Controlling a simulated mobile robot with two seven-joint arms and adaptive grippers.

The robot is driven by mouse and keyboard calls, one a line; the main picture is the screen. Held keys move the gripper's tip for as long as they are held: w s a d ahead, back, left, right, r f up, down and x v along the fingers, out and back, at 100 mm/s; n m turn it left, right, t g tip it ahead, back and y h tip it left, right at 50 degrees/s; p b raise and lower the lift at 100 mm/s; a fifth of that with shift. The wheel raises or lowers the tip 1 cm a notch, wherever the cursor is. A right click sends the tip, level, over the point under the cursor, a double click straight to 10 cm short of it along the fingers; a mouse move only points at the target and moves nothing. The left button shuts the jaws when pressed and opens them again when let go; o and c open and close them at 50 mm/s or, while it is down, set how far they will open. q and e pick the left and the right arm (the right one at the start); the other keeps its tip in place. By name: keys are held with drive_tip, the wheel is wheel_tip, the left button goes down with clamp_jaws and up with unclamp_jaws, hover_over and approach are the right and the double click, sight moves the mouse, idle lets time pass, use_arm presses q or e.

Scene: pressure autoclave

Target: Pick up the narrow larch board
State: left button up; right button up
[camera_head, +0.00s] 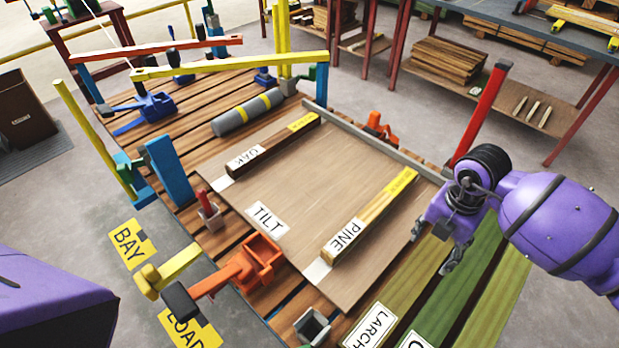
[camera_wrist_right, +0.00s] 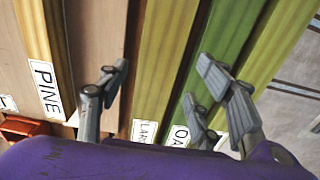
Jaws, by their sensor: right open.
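The larch board (camera_head: 408,289) is a yellowish strip with a LARCH label at its near end, lying right of the tan panel. In the right wrist view the larch board (camera_wrist_right: 160,62) runs up the middle, its label partly cut off by my wrist. My right gripper (camera_head: 437,246) is open and empty over the boards' far part. In the wrist view its fingers (camera_wrist_right: 165,88) are spread, one left of the larch board, the other over the green board (camera_wrist_right: 217,45). The larch board shows between them, not gripped. My left gripper is out of view.
The green board, labelled OAK, and another yellow-green board (camera_head: 496,296) lie right of the larch. The PINE (camera_head: 372,215) and OAK (camera_head: 270,147) bars rest on the tan panel (camera_head: 300,205). A red post (camera_head: 482,112) stands beyond my right gripper. An orange clamp (camera_head: 262,257) sits at front left.

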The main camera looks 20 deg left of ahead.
sight(424, 263)
drive_tip(key=shift+w+f, duration=0.1)
drive_tip(key=shift+f, duration=0.3)
wheel_tip(424, 263, down, 7)
drive_tip(key=shift+d+r, duration=0.1)
drive_tip(key=shift+c, duration=0.3)
drive_tip(key=c, duration=1.3)
